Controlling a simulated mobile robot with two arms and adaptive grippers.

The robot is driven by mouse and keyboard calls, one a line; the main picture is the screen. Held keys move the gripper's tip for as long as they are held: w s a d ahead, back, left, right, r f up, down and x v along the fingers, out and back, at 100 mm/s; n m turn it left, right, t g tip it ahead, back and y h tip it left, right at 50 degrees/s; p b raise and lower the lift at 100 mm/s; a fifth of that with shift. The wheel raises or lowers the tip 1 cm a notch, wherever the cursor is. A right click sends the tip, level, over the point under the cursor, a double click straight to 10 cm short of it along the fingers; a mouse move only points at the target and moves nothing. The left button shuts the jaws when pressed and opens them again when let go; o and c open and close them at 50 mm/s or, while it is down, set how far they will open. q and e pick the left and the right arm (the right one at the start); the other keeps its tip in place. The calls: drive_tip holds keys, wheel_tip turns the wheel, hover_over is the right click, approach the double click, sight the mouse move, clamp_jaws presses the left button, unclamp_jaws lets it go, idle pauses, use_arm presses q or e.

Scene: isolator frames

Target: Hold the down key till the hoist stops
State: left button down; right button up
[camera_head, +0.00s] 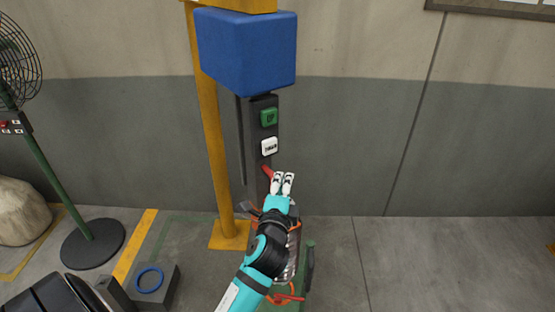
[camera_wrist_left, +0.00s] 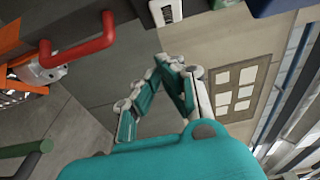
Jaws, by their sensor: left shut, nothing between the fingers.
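The hoist's dark control strip (camera_head: 258,140) hangs under a blue box (camera_head: 247,48). It carries a green key (camera_head: 269,117) marked UP and, below it, a white key (camera_head: 269,146) whose label is blurred but stands in the down key's place. The white key also shows at the top of the left wrist view (camera_wrist_left: 166,12). My left gripper (camera_head: 283,176) is shut and empty, just below and slightly right of the white key, apart from it in the picture. Its closed fingers (camera_wrist_left: 168,62) point up toward the key in the wrist view. My right gripper is not in view.
A yellow post (camera_head: 214,150) stands left of the strip. An orange and grey load behind my arm is partly hidden. A fan (camera_head: 15,60) stands far left. The wall and floor at right are clear.

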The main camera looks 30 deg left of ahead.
sight(270, 146)
use_arm(q)
drive_tip(key=w+a+p, duration=0.2)
drive_tip(key=w+a, duration=0.3)
drive_tip(key=shift+w+a, duration=0.35)
